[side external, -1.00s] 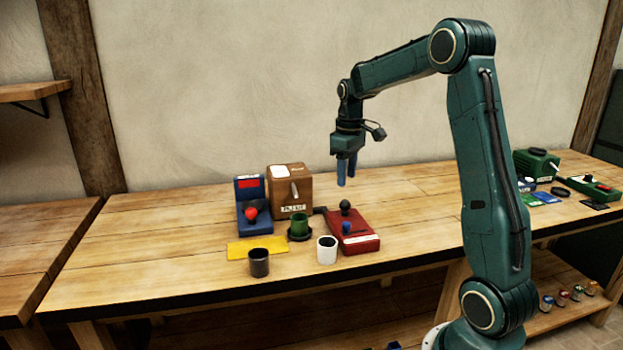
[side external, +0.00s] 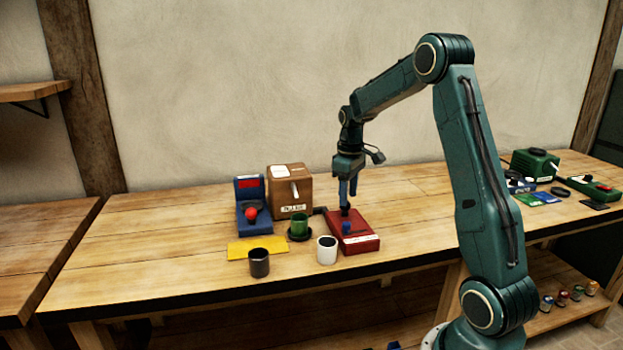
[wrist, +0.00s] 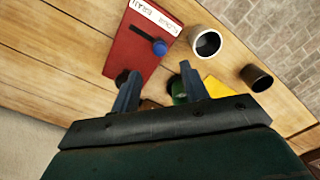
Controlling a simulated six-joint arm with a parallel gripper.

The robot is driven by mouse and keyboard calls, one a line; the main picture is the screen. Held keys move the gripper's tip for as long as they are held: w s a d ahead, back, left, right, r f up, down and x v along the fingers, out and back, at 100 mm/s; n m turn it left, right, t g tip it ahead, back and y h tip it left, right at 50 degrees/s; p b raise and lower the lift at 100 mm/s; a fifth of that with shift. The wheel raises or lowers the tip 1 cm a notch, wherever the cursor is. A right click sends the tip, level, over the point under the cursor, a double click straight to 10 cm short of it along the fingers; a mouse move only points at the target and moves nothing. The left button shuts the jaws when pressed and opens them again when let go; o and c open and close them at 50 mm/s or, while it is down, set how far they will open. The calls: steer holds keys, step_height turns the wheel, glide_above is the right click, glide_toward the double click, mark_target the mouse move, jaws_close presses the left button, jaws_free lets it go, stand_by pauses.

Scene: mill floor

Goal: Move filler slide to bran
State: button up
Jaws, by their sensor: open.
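The filler looks to be the red box (side external: 362,244), with a white label whose small lettering I cannot read surely. A blue knob (side external: 346,229) stands on its top; in the wrist view this blue knob (wrist: 159,47) sits at one end of a short dark slot. A black knob (wrist: 122,77) is at the box's far end, partly hidden by a finger. My gripper (side external: 347,199) is open and empty, pointing down just above that far end, close to the black knob. In the wrist view my gripper (wrist: 158,78) has its fingers apart, with the blue knob beyond the tips.
A white cup (side external: 327,251) stands close left of the red box, a dark cup (side external: 259,263) farther left.

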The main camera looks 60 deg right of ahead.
mark_target(347, 223)
step_height(347, 223, down, 9)
steer(key=shift+r, duration=0.2)
stand_by(0.4)
jaws_close()
